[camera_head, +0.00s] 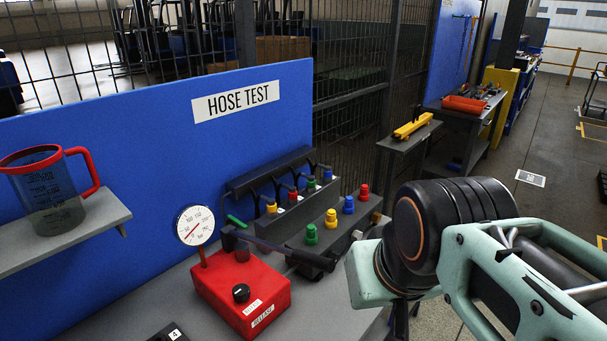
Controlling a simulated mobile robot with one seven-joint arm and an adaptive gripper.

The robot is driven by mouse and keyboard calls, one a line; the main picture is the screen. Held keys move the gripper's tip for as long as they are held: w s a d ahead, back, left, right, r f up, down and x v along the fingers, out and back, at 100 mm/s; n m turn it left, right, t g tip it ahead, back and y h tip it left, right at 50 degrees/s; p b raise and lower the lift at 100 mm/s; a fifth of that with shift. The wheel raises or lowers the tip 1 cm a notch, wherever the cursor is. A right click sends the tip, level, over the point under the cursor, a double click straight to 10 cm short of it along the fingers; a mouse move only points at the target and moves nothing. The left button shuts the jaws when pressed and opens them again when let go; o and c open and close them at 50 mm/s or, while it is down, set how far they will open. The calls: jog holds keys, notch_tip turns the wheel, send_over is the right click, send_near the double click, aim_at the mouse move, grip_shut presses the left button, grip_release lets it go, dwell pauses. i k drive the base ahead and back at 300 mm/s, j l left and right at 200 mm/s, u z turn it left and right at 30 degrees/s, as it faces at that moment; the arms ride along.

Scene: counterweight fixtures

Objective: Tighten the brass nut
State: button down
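A small brass-brown piece (376,217) shows at the right end of the grey connector block (338,229), just left of my arm. It may be the brass nut, but it is too small to make out its form or how tight it is. My arm's black joint and pale green links fill the right of the view. My gripper's fingers do not show, so I cannot tell their place or whether they hold anything.
A red pump box (243,293) with a gauge (195,225) and a black lever (283,247) stands on the bench. Coloured caps (312,233) top the block. A blue HOSE TEST panel (150,130) rises behind. A jug (48,190) sits on a left shelf.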

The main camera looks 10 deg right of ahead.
aim_at(377, 218)
jog(key=z, duration=0.55)
jog(key=i+l, duration=0.8)
jog(key=i+j+u, duration=0.05)
jog(key=i, duration=0.05)
